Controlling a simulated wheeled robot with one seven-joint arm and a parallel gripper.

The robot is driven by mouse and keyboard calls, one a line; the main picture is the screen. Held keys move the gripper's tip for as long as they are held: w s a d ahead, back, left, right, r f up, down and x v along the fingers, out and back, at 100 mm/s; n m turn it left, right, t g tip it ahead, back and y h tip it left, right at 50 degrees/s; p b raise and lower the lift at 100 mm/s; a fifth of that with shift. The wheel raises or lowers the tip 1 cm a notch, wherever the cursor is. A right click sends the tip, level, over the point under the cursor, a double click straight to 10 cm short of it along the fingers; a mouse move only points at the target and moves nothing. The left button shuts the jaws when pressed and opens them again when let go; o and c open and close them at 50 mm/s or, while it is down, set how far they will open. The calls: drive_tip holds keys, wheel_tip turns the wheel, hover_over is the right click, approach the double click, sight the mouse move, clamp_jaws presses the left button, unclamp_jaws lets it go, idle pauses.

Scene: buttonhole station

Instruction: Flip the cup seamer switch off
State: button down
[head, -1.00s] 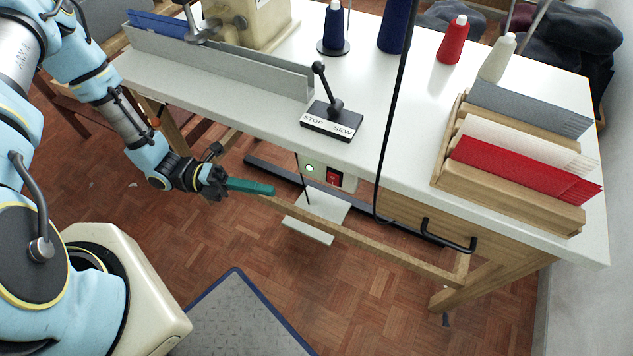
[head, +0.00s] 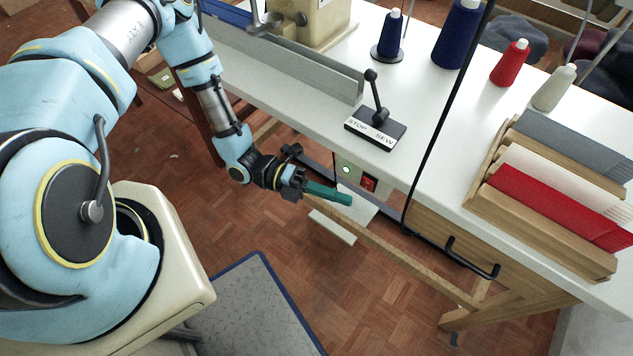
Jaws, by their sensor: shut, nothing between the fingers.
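The red rocker switch (head: 369,184) is on a small panel under the front edge of the white table, with a lit green lamp (head: 346,169) to its left. The rocker's position is too small to tell. A black lever (head: 376,95) stands on a base (head: 375,129) marked STOP and SEW on the tabletop; its knob leans slightly left in the picture. My gripper (head: 340,195) has teal fingers shut and empty. It is below the tabletop, with its tips just left of and below the red switch in the picture. I cannot tell whether they touch the panel.
A black cable (head: 436,130) hangs down in front of the table, right of the panel. A pedal plate (head: 333,227) and a wooden crossbar (head: 400,262) lie below. A drawer with a black handle (head: 470,260) is at right. Thread cones and a fabric rack fill the tabletop's right.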

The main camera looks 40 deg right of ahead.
sight(367, 184)
drive_tip(key=d, duration=0.2)
drive_tip(key=d+p, duration=0.1)
drive_tip(key=d, duration=0.1)
drive_tip(key=shift+w+r, duration=0.25)
drive_tip(key=shift+w, duration=0.1)
drive_tip(key=shift+d, duration=0.1)
drive_tip(key=shift+w+d+b, duration=0.1)
drive_tip(key=shift+d+b, duration=0.1)
drive_tip(key=shift+b, duration=0.2)
drive_tip(key=shift+d+r, duration=0.1)
drive_tip(key=shift+d, duration=0.05)
